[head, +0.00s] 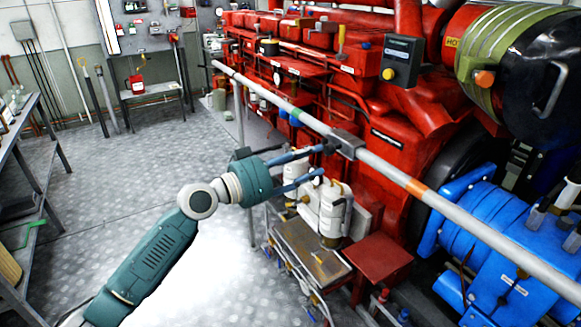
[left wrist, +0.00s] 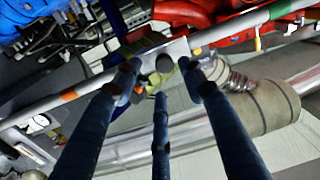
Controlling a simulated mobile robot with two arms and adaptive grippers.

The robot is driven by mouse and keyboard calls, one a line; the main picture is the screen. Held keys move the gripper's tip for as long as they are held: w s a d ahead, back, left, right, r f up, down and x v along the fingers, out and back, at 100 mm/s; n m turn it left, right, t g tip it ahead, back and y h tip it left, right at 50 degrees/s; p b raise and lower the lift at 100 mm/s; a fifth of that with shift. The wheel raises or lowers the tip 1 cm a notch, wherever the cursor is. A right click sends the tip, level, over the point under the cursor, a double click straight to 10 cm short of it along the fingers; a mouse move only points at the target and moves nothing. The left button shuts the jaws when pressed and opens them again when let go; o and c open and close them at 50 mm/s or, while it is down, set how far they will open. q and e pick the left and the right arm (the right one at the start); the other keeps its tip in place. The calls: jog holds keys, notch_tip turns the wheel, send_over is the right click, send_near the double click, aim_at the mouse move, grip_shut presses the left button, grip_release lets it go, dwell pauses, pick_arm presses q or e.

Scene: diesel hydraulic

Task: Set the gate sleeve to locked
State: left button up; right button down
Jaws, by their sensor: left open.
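The gate sleeve (head: 347,144) is a grey block on the long grey rail (head: 385,170). It sits between a green band and an orange band on the rail. In the left wrist view the sleeve (left wrist: 150,52) shows beyond my fingertips, with a dark round part near its middle. My left gripper (head: 323,161) is open at the near side of the sleeve, its fingers pointing at it. In the left wrist view two fingertips of the gripper (left wrist: 160,82) overlap the sleeve's ends; I cannot tell whether they touch it. My right gripper is not in view.
The red engine (head: 400,125) stands behind the rail. A blue machine (head: 500,250) is at right. White canisters (head: 328,208) stand below my gripper, near a red box (head: 377,262). A shelf (head: 25,150) is at far left. The metal floor (head: 120,180) at left is clear.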

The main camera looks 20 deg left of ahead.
pick_arm(q)
jog(key=v, duration=0.6)
jog(key=shift+s, duration=0.4)
jog(key=shift+a, duration=0.15)
